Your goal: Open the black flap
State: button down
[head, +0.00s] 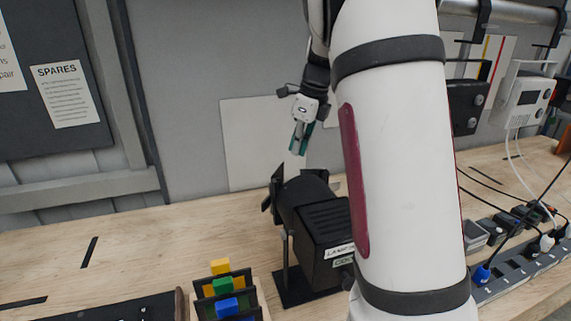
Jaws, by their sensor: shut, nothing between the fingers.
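A black lamp (318,222) with a white label stands on a wooden bench in the head view. Black flaps (277,184) stand at its front end, on the left and far side. Several dark edges overlap there, so I cannot tell how far each flap is turned. My gripper (297,151) is shut and empty, pointing down. My arm hides the lamp's right side.
A rack with yellow, green and blue blocks (225,289) stands front left of the lamp. A power strip (520,265) with cables lies at the right. A pale panel (250,140) is on the wall behind. The bench (140,245) is mostly clear at left.

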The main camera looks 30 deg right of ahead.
aim_at(281, 168)
jog(key=p+x, duration=0.1)
jog(key=x, duration=0.8)
jog(key=shift+f+p, duration=0.25)
jog(key=shift+p, duration=0.1)
jog(key=shift+w+n+b, duration=0.5)
jog(key=shift+n+b, duration=0.2)
jog(key=shift+n, duration=0.2)
jog(key=w+n+b, duration=0.1)
jog(key=n, duration=0.1)
jog(key=n+b, duration=0.1)
jog(key=w+n+g+y+b, duration=0.1)
jog(key=n, duration=0.1)
jog(key=shift+w+a+n+b, duration=0.3)
jog(key=shift+w+a+b, duration=0.05)
jog(key=shift+w+a, duration=0.2)
jog(key=shift+w+a+b, duration=0.1)
jog(key=shift+b, duration=0.2)
